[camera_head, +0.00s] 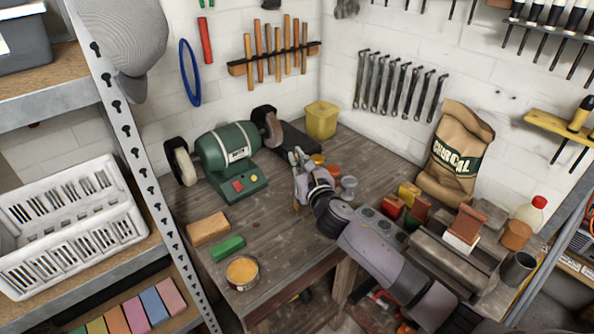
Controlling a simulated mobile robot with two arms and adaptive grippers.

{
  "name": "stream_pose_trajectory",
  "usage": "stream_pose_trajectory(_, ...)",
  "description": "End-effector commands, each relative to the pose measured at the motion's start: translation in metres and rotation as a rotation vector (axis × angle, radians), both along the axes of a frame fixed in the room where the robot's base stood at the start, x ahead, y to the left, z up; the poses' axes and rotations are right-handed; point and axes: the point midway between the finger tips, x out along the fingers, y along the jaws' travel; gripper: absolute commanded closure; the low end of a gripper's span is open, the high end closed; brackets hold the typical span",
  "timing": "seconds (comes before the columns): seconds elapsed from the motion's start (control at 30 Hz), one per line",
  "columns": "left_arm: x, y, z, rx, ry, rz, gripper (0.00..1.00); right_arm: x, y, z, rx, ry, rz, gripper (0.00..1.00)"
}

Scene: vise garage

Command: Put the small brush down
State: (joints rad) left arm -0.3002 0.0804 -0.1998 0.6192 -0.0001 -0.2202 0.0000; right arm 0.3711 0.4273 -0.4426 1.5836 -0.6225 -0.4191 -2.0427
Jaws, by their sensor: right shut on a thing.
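My right arm comes in from the lower right, and its gripper (299,172) is over the wooden workbench (285,232), right of the green bench grinder (228,150). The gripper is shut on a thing. The small brush is mostly hidden by the fingers, and I cannot make out its shape clearly. I cannot tell whether it touches the bench top. My left gripper is not in view.
Small pots (333,170) stand just right of the gripper, with a yellow bin (321,120) behind. A brown block (208,228), a green block (228,248) and a round tin (242,271) lie front left. The bench middle is clear.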

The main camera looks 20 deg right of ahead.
Motion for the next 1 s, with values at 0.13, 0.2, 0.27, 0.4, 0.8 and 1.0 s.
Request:
stream_pose_trajectory(0.13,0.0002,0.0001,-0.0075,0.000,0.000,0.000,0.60,0.0001,0.0002,-0.0065,0.000,-0.002,0.001,1.00)
stream_pose_trajectory(0.2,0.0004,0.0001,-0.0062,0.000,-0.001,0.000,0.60,0.0001,0.0002,-0.0055,0.000,-0.001,0.001,1.00)
stream_pose_trajectory(0.27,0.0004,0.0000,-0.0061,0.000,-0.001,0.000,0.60,0.0001,0.0002,-0.0055,0.000,-0.001,0.001,1.00)
stream_pose_trajectory(0.4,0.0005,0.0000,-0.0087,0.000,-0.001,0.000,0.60,0.0001,0.0001,-0.0091,-0.001,-0.001,0.000,1.00)
stream_pose_trajectory(0.8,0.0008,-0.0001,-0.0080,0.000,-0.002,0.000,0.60,0.0001,0.0000,-0.0085,-0.001,-0.001,0.000,0.74)
stream_pose_trajectory(1.0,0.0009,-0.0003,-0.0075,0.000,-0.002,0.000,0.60,0.0001,0.0000,-0.0078,-0.001,-0.001,0.000,0.74)
